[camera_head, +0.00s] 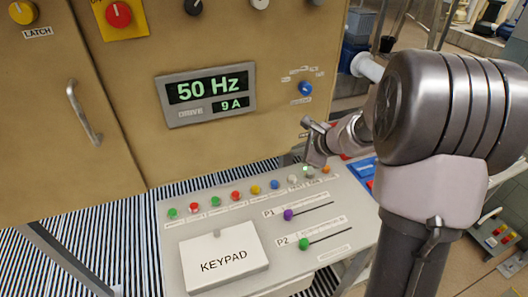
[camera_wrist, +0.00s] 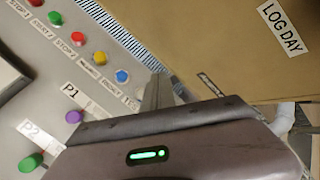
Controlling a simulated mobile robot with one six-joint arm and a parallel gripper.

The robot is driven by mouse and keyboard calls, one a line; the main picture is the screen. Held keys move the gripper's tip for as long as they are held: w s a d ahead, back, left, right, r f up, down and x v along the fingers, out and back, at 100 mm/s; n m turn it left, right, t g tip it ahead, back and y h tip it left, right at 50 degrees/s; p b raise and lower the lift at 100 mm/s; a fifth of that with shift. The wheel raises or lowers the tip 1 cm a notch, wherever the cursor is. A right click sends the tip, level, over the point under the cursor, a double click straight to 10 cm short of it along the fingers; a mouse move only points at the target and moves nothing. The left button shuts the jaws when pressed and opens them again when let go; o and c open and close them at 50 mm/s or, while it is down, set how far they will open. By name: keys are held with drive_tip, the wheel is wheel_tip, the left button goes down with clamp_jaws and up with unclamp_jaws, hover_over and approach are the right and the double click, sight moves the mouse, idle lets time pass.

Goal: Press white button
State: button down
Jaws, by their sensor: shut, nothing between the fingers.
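The white button (camera_head: 292,180) is in the row of buttons on the grey sloped console, between a blue button (camera_head: 274,184) and my gripper. In the wrist view the white button (camera_wrist: 140,96) is beside my finger and partly hidden by my gripper's body. My gripper (camera_head: 313,162) is shut and empty, pointing down over the right part of the button row. In the wrist view the shut fingers (camera_wrist: 157,88) are just right of the white button. I cannot tell whether the fingertips touch the console.
Several coloured buttons run left along the console (camera_head: 175,262). A keypad cover (camera_head: 224,261) and sliders P1 (camera_head: 288,215) and P2 (camera_head: 304,244) lie nearer. A tan cabinet with a 50 Hz display (camera_head: 206,94) rises behind. An orange button (camera_head: 326,169) is right of my gripper.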

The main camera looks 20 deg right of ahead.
sight(295, 179)
drive_tip(key=shift+m, duration=0.3)
drive_tip(key=f+b, duration=0.2)
drive_tip(key=f, duration=0.1)
drive_tip(key=f+b, duration=0.3)
drive_tip(key=w+f+b, duration=0.1)
drive_tip(key=f+b, duration=0.1)
drive_tip(key=f, duration=0.1)
drive_tip(key=shift+d+f+b, duration=0.1)
drive_tip(key=shift+d+b, duration=0.15)
drive_tip(key=shift+b, duration=0.05)
drive_tip(key=shift+f, duration=0.15)
idle(1.7)
drive_tip(key=shift+f+b, duration=0.25)
drive_tip(key=shift+b, duration=0.3)
drive_tip(key=shift+f+b, duration=0.5)
drive_tip(key=shift+b, duration=0.05)
idle(0.3)
idle(0.3)
drive_tip(key=shift+r+p, duration=0.7)
drive_tip(key=shift+r, duration=0.2)
